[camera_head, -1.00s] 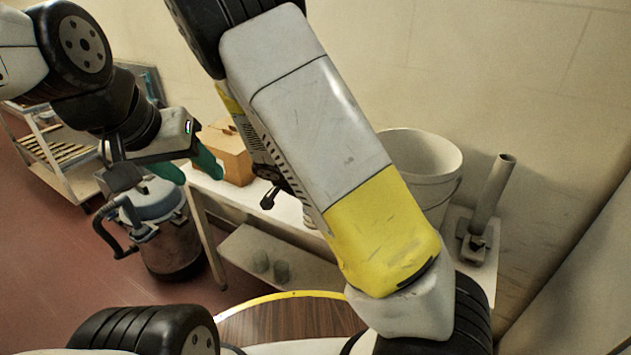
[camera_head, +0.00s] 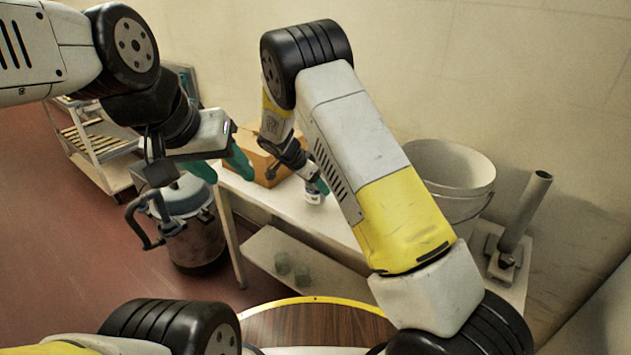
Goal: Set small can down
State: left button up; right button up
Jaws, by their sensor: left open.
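The small can (camera_head: 314,198), pale with a darker band, is upright at the white table (camera_head: 345,232), near its back edge. I cannot tell whether its base touches the tabletop. My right gripper (camera_head: 317,184) is right at the can's top, with a green fingertip beside it. The arm link hides part of this gripper, so its grip on the can is unclear. My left gripper (camera_head: 220,167) is open and empty, its two green fingers apart, above and left of the table.
A cardboard box (camera_head: 262,160) stands behind the can to the left. A white bucket (camera_head: 450,185) and a grey post on a base (camera_head: 522,212) stand to the right. A metal pot (camera_head: 190,235) is below my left gripper. Cups (camera_head: 292,270) sit on the lower shelf.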

aim_at(315, 192)
jog(key=shift+f, duration=1.7)
jog(key=o, duration=1.7)
jog(key=shift+f, duration=0.15)
